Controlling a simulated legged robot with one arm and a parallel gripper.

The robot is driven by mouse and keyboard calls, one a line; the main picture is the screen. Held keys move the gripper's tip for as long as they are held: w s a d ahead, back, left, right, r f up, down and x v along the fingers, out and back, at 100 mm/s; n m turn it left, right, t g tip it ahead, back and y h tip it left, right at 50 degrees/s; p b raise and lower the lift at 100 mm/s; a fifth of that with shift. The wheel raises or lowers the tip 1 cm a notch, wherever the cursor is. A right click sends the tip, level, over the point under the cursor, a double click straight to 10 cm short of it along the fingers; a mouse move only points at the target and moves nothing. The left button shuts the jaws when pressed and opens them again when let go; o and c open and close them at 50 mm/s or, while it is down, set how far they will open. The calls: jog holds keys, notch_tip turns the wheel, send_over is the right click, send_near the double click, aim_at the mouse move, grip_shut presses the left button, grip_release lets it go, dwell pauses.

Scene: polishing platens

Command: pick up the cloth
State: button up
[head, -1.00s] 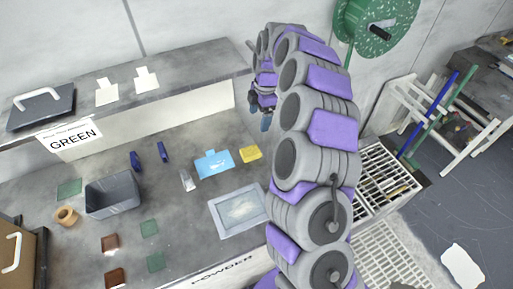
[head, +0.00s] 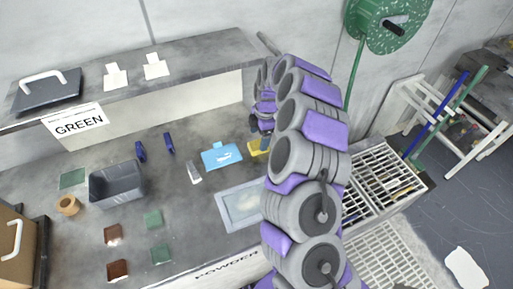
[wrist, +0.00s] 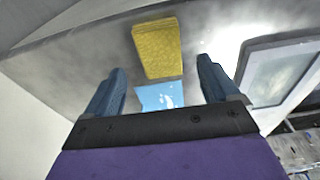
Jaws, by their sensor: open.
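The yellow cloth (head: 254,148) looks like a thick folded pad and lies on the grey bench, right of a light blue packet (head: 221,156). My arm partly covers it in the head view. In the wrist view the whole cloth (wrist: 158,47) shows beyond the fingertips, roughly centred between them, with the blue packet (wrist: 160,96) nearer the gripper's base. My gripper (head: 262,130) is by the cloth in the head view. In the wrist view my gripper (wrist: 161,68) is open, with nothing between its two blue fingers.
A framed grey tray (head: 238,206) lies in front of the cloth. A grey bin (head: 116,183), small blue items (head: 168,143) and colored squares (head: 153,219) are farther left. A raised shelf (head: 190,58) runs behind. A white sheet (head: 466,268) lies on the floor.

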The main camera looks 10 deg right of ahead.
aim_at(259, 143)
notch_tip(259, 143, down, 4)
jog(key=shift+r+b, duration=0.1)
jog(key=shift+b, duration=0.4)
jog(key=shift+d+f, duration=0.2)
jog(key=shift+d, duration=0.15)
jog(key=shift+a, duration=0.6)
jog(key=c, duration=0.6)
jog(key=shift+d, duration=0.45)
jog(key=c, duration=0.6)
jog(key=shift+a+r, duration=0.1)
